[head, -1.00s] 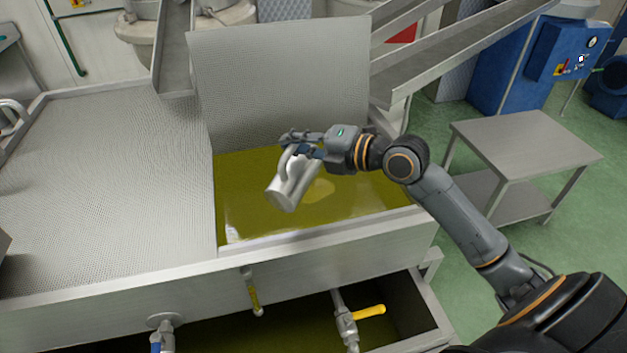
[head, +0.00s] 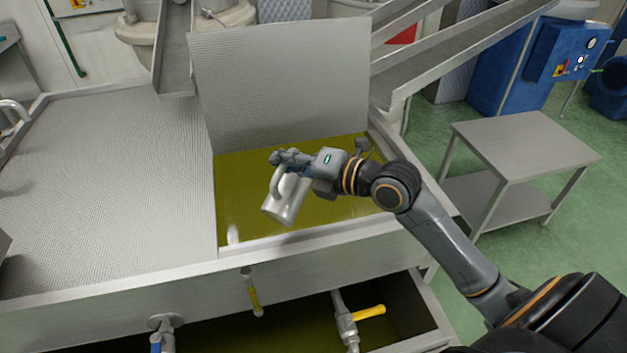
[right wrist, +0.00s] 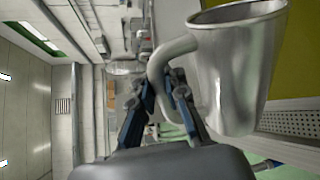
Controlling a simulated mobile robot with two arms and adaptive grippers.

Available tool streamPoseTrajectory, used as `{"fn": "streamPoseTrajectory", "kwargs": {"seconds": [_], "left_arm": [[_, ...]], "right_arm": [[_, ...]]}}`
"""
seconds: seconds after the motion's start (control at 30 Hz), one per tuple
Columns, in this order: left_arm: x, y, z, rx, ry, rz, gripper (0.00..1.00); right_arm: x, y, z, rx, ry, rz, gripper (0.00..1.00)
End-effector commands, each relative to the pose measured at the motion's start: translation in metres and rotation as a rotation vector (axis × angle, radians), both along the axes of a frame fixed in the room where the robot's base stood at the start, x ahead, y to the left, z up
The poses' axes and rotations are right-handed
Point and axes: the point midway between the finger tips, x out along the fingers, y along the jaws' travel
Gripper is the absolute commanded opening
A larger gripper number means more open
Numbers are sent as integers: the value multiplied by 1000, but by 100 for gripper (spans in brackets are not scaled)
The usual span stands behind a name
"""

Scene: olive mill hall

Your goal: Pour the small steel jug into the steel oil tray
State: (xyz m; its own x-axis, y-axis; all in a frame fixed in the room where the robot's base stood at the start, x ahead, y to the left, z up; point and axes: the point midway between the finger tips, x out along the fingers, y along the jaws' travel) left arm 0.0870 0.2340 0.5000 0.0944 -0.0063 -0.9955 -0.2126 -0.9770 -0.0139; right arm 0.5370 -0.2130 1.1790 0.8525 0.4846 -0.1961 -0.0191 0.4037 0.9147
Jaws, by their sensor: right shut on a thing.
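The small steel jug (head: 287,203) is held over the steel oil tray (head: 322,237), whose floor is covered with green-yellow oil. My right gripper (head: 284,161) is shut on the jug's handle. The fingers of my right gripper (right wrist: 165,95) meet at the handle there. My left gripper is in no view.
A perforated steel lid (head: 280,85) stands raised behind the tray. A perforated drain surface (head: 120,190) lies left of it. A steel side table (head: 525,145) is bare at right.

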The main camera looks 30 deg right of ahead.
Motion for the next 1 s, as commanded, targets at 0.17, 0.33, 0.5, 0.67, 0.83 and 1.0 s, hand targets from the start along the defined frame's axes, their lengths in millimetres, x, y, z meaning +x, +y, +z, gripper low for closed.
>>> {"fn": "streamPoseTrajectory", "kwargs": {"seconds": [0.17, 0.33, 0.5, 0.67, 0.83, 1.0], "left_arm": [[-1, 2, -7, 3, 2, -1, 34], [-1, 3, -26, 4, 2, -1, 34], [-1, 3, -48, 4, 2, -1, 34], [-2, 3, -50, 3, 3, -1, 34], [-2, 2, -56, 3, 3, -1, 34], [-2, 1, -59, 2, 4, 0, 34]], "right_arm": [[0, 0, -5, -20, -13, -1, 0], [-5, 8, -17, -104, -66, 2, 0], [-12, 18, -34, -235, -151, 3, 0], [-17, 25, -28, -362, -237, 2, 0], [-23, 36, -31, -488, -320, 1, 0], [-33, 51, -33, -603, -399, -1, 0]]}}
